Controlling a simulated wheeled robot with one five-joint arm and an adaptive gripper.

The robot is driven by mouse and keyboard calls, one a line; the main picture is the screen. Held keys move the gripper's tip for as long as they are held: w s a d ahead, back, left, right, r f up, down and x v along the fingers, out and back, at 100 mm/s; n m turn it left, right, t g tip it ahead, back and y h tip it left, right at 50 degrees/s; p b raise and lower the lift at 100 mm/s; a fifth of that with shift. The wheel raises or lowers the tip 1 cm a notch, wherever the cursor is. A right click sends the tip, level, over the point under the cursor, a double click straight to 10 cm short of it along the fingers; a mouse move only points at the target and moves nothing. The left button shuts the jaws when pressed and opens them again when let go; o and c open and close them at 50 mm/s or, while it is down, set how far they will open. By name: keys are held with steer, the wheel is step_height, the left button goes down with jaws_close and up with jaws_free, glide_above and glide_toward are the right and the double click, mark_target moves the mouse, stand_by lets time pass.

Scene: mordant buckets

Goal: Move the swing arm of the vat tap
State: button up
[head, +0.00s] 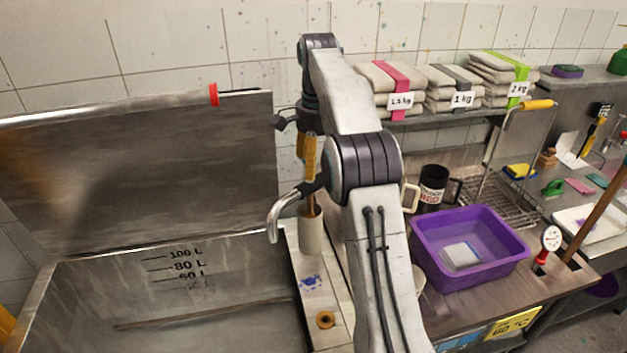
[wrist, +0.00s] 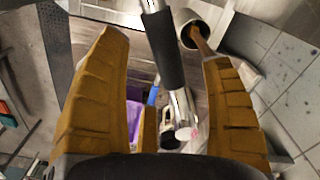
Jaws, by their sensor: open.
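The vat tap's swing arm (head: 283,213) shows in the head view as a chrome curved spout with a dark sleeve, at the right edge of the vat. In the wrist view the swing arm (wrist: 165,50) is a chrome pipe with a black sleeve, lying between my fingers. My gripper (head: 310,158) points down over the sleeve, partly hidden by my own arm. In the wrist view my gripper (wrist: 163,60) is open, one ochre finger on each side of the pipe, with gaps visible. Contact cannot be seen. The tap's base is hidden in the head view.
The steel vat (head: 130,300) with volume marks fills the left, its raised lid (head: 140,165) behind. A pale cylinder (head: 311,235) stands below my gripper. A purple tub (head: 470,245) and a dark mug (head: 432,185) stand on the right counter. Weighed bundles (head: 455,90) lie on the shelf.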

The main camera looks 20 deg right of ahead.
mark_target(318, 181)
steer(key=shift+f+b, duration=0.8)
steer(key=shift+f, duration=2.25)
steer(key=c, duration=1.3)
steer(key=shift+s, duration=0.15)
